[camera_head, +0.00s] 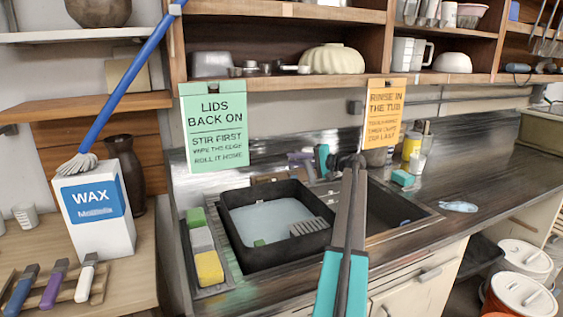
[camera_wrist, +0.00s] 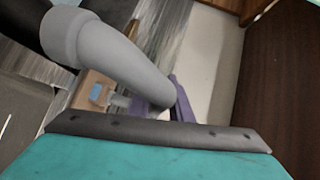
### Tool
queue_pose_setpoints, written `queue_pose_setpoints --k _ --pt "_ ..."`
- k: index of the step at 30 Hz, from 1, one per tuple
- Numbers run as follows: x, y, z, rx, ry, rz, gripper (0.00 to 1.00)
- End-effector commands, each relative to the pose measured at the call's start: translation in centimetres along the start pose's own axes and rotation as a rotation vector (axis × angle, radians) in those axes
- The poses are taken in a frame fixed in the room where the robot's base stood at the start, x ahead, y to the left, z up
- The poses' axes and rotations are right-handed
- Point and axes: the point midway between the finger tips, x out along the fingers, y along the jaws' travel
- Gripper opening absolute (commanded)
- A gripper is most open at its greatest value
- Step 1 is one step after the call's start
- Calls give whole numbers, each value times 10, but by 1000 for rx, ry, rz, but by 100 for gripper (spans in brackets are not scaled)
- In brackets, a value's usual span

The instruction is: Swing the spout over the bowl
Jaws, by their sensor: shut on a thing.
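The spout (camera_wrist: 118,58) is a thick grey tube with a rounded collar, close up in the wrist view. My gripper (camera_head: 327,160) is at the back of the sink in the head view, its jaws shut on the spout. A black tub (camera_head: 243,240) with pale water fills the left side of the sink.
Sponges (camera_head: 205,250) line the sink's left edge. A teal block (camera_head: 403,179) and bottles stand right of the spout. Orange (camera_head: 385,112) and green (camera_head: 212,128) signs hang above. The right counter is mostly clear.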

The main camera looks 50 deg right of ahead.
Motion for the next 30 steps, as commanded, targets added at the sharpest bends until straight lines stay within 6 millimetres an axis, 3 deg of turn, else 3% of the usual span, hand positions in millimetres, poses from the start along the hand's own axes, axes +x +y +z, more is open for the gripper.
queue_pose_setpoints --k 4,17,18,21,30 --pt "-12 6 1 3 -18 5 0" --pt "-6 6 6 3 -36 4 0" --pt "-5 6 7 3 -36 4 22" --pt "-4 5 7 2 -37 3 37" --pt "-2 2 7 0 -36 -1 37"
